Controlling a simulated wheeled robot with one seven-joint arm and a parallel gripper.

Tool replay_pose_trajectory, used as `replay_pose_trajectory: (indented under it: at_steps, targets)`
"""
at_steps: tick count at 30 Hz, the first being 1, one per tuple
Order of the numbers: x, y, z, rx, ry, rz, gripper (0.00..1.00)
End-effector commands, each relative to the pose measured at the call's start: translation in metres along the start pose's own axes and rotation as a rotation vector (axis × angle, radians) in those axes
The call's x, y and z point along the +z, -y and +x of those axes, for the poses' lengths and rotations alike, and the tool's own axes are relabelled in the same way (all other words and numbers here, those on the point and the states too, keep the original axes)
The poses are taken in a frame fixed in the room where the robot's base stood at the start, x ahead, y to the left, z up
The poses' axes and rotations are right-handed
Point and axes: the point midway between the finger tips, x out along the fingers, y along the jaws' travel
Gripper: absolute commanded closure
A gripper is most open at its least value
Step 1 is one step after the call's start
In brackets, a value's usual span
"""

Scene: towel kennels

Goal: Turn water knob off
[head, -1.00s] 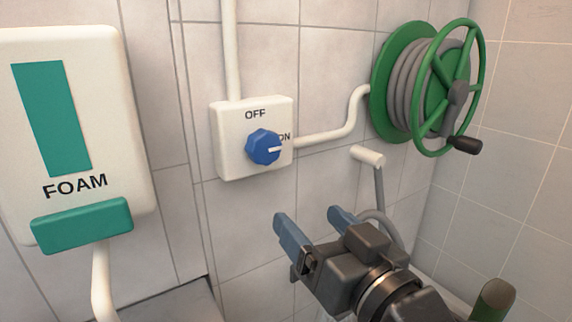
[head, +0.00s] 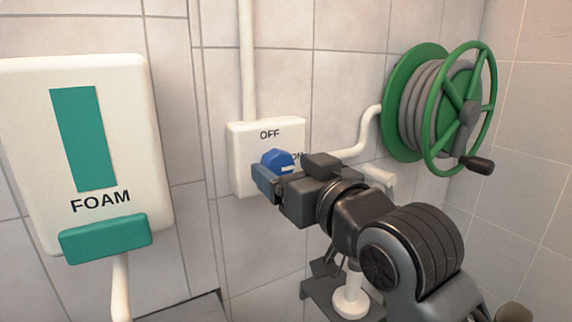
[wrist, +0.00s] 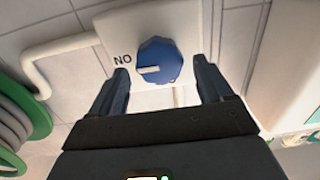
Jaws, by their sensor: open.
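The blue water knob (head: 279,160) sits on a white wall box (head: 241,160) marked OFF at the top and ON at the right. In the wrist view the knob (wrist: 159,62) shows its white pointer line directed at the ON label. My gripper (wrist: 165,80) is open, with one finger on each side of the knob and the knob's face between and just beyond the tips. No contact with the knob is clear. In the head view my gripper (head: 265,180) covers the knob's lower part and some of the ON label.
A white FOAM dispenser (head: 140,190) with a green push bar (head: 105,238) hangs at the left. A green hose reel (head: 400,75) with a crank wheel is at the right. White pipes (head: 247,60) run from the box. The wall between dispenser and box is clear.

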Motion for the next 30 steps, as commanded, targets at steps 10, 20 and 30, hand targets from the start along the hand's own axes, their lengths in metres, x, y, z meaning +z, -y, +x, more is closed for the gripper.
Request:
replay_pose_trajectory:
  at_steps: [10,20,30]
  targets:
    - [0.0002,0.0,0.0099,0.0,-0.001,0.001,0.2]
    - [0.0003,-0.0001,0.0096,0.0,-0.001,0.001,0.45]
    - [0.0003,-0.0001,0.0096,0.0,-0.001,0.001,0.74]
